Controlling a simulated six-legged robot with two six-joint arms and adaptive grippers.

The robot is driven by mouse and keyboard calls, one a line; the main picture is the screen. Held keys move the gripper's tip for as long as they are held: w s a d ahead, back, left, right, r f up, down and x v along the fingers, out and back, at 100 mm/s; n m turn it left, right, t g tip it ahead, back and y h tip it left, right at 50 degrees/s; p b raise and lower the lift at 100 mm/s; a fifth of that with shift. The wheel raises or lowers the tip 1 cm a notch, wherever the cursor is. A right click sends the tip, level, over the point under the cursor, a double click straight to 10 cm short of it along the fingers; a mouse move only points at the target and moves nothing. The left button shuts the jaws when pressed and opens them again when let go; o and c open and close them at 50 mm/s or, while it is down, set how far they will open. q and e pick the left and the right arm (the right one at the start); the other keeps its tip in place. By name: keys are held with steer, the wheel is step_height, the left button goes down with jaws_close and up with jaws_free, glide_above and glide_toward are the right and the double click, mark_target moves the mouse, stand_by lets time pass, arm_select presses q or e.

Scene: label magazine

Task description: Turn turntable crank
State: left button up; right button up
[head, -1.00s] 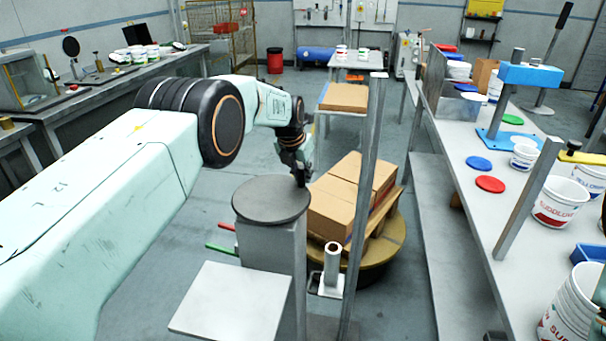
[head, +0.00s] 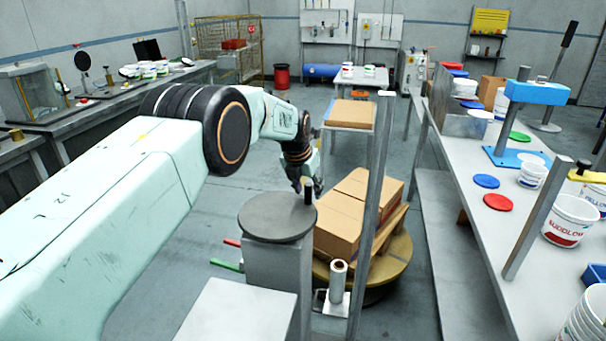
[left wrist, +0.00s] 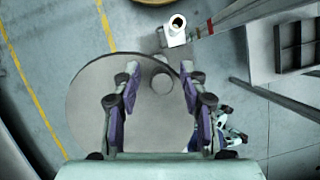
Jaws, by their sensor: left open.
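The crank is a grey round disc (head: 270,217) on a grey pedestal, with a short upright knob (head: 308,190) near its rim. The disc (left wrist: 90,100) and knob (left wrist: 162,83) also show in the left wrist view. My left gripper (head: 303,178) is at the disc's far right edge; the left wrist view shows it (left wrist: 160,70) open, one finger on each side of the knob, with visible gaps. I cannot tell its exact height against the knob. The yellow turntable (head: 388,262) stands behind and to the right, carrying cardboard boxes (head: 345,225). My right gripper is out of view.
A grey post (head: 372,210) and a roll on a small bracket (head: 338,283) stand right of the pedestal. Red and green handles (head: 227,264) stick out on its left. A long bench (head: 465,215) with tubs and lids runs along the right. Floor left of the pedestal is clear.

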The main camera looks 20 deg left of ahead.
arm_select(q)
steer(key=v, duration=1.1)
steer(key=shift+s, duration=0.1)
